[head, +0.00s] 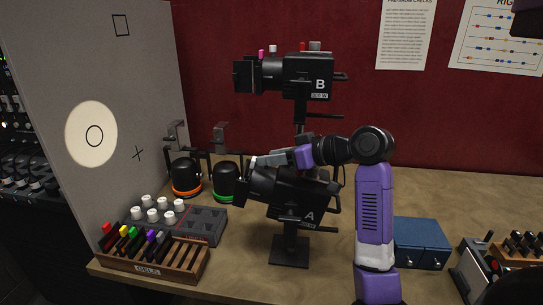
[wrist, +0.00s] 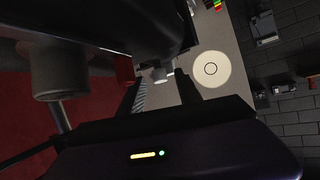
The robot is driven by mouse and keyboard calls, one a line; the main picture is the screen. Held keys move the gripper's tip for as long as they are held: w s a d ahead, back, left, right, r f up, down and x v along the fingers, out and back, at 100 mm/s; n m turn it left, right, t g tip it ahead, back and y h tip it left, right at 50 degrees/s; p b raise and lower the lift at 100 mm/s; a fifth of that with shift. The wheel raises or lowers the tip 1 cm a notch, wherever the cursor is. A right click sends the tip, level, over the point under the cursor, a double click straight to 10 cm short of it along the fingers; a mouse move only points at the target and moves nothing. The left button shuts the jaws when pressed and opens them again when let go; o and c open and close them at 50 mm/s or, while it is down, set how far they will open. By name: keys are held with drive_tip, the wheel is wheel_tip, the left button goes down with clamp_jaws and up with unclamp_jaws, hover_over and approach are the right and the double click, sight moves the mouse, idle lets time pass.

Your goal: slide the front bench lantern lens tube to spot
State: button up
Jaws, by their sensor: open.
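The front lantern, marked A (head: 290,190), stands on a short black stand on the bench and is tilted. Its black lens tube (head: 257,187) points left toward the grey panel. My gripper (head: 262,160) is over the top of lantern A, close above the tube. In the wrist view its two fingers (wrist: 158,92) are apart, with a small pale knob (wrist: 161,75) showing between them; I cannot tell whether either finger touches it. The top of lantern A is partly hidden by my gripper. A pale round light spot (head: 75,134) with a dark ring inside lies on the panel.
Lantern B (head: 300,75) sits higher on a pole behind A, close above my arm. The panel (head: 50,60) also bears a square and a cross.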

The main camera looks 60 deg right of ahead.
drive_tip(key=shift+w+f, duration=0.1)
drive_tip(key=shift+w, duration=0.1)
clamp_jaws()
idle(1.4)
